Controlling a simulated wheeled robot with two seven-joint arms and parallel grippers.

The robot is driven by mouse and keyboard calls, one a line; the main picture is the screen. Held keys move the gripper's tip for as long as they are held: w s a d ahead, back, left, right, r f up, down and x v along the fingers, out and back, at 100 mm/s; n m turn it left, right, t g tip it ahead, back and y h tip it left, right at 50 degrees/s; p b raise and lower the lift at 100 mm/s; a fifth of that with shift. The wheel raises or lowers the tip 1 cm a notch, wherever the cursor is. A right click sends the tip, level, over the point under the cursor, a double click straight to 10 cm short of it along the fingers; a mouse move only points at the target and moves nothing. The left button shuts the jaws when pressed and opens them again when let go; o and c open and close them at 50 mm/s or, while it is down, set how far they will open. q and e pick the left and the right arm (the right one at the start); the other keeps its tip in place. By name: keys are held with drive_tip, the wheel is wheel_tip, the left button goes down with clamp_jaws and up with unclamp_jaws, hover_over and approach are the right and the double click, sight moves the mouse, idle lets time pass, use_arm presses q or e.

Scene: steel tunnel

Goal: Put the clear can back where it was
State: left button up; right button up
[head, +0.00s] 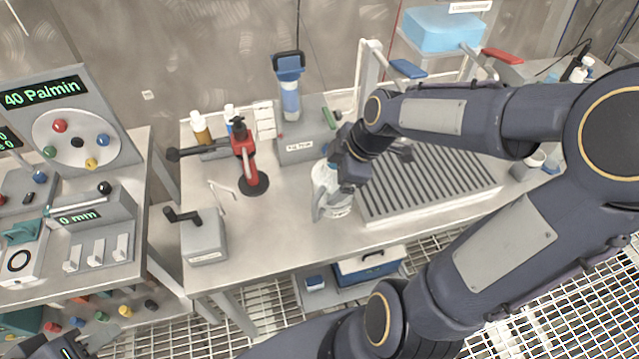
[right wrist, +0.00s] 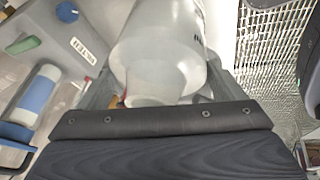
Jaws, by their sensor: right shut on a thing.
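The clear can (head: 327,178) is a whitish, translucent vessel over the middle of the steel bench, just left of the ribbed grey tray. My right gripper (head: 335,190) reaches it from above and is shut on it, hiding part of its body. In the right wrist view the can (right wrist: 160,55) fills the space between the jaws, its rounded body narrowing toward the gripper. I cannot tell whether its base touches the bench. Part of my left gripper (head: 75,346) shows at the bottom left corner, away from the can; its fingers are not clear.
The ribbed tray (head: 430,188) lies right of the can. A red stand (head: 246,160) and a grey crank box (head: 203,238) are on the left. Behind are a grey block with a blue-topped bottle (head: 290,95) and a tap-like white post. Bare bench (head: 275,225) lies front left.

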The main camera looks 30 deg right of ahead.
drive_tip(key=w+f, duration=0.1)
drive_tip(key=f, duration=0.1)
drive_tip(key=w+a+f, duration=0.1)
drive_tip(key=w+f, duration=0.1)
drive_tip(key=shift+a, duration=0.2)
drive_tip(key=shift+w+a+f, duration=0.1)
drive_tip(key=shift+f, duration=1.6)
drive_tip(key=shift+f, duration=0.1)
drive_tip(key=o, duration=1.3)
drive_tip(key=shift+o, duration=0.2)
